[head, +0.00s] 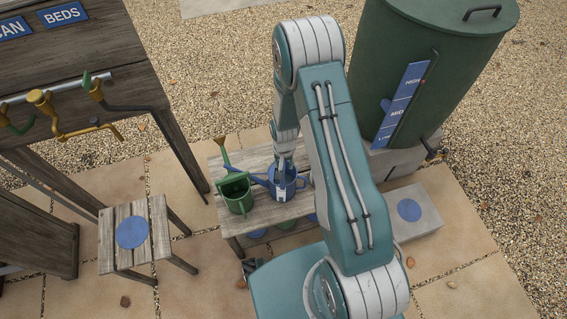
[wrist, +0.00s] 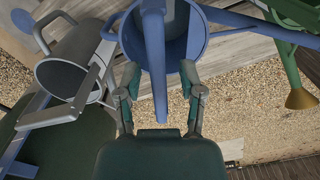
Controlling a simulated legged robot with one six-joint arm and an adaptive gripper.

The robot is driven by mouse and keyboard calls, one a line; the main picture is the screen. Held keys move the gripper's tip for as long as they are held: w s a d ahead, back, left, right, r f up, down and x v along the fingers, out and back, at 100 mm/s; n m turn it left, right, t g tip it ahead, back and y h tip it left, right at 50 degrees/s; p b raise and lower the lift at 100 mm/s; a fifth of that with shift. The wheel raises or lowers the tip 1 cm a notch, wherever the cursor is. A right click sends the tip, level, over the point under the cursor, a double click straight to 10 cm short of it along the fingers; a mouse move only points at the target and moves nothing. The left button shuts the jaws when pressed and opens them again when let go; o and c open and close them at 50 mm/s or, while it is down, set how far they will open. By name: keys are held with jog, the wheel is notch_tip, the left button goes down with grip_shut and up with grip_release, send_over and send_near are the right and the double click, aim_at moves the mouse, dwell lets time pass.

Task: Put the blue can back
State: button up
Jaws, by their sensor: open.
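The blue can (head: 283,190) stands on the slatted wooden bench (head: 262,217), with its spout toward the left. In the wrist view the blue can (wrist: 190,45) fills the top middle, and its handle strap (wrist: 155,60) runs down between my fingers. My gripper (wrist: 160,78) is open, one finger on each side of the strap; I cannot tell whether they touch it. In the head view my arm comes down over the can and partly hides it. A green can (head: 238,194) stands left of the blue one; it also shows in the wrist view (wrist: 287,45).
A stool (head: 112,243) and a low block (head: 415,232) each bear a blue disc. A green water barrel (head: 425,75) stands right.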

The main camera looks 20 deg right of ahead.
jog(key=s+r+n+t, duration=0.1)
jog(key=s+r, duration=0.2)
jog(key=r, duration=1.3)
jog(key=s+r+n+t, duration=0.1)
jog(key=s+r+t, duration=0.1)
jog(key=r, duration=1.4)
jog(key=s+r+n+t, duration=0.2)
jog(key=s+r, duration=0.9)
jog(key=s, duration=0.4)
jog(key=shift+s+a+r+n+t, duration=0.25)
jog(key=shift+r+n+t, duration=0.05)
jog(key=shift+r, duration=0.05)
